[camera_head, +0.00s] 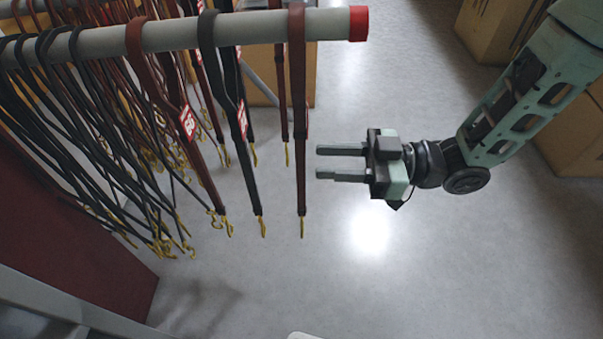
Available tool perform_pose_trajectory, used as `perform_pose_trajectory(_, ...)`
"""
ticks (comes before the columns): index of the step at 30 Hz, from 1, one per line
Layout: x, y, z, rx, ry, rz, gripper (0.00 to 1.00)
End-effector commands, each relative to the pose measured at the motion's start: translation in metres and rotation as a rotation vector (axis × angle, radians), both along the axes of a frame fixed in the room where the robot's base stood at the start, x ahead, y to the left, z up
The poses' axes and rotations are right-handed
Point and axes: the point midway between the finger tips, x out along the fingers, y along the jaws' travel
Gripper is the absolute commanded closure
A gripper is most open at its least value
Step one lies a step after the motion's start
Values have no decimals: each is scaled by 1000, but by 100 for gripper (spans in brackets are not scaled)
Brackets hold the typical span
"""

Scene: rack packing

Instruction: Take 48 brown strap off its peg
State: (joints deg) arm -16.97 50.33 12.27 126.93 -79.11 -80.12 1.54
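A brown strap (299,120) hangs from the grey peg (255,28), closest to its red end cap (358,23). Its loop goes over the peg and a gold hook hangs at its bottom end. It is seen nearly edge-on and no number on it can be read. Another brown strap (165,90) with a red and white tag hangs further left; the tag's number is too small to read for certain. My gripper (318,161) is to the right of the outermost brown strap, fingers pointing left at it, apart and empty, with a small gap to the strap.
A black strap (235,110) hangs between the two brown ones. Many dark straps (80,130) crowd the peg's left part. A second peg with more straps lies behind. Cardboard boxes (490,30) stand at the back right. The floor below my gripper is clear.

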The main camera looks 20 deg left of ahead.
Motion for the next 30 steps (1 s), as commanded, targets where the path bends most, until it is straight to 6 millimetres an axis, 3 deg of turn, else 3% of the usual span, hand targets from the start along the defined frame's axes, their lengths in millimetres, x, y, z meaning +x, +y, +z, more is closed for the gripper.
perform_pose_trajectory(12, -11, 48, -3, 0, -1, 0, 66)
perform_pose_trajectory(20, -12, 51, -2, 0, 0, -1, 66)
perform_pose_trajectory(24, -11, 51, -2, 0, 0, -1, 99)
perform_pose_trajectory(30, -11, 51, -2, 1, -1, -1, 100)
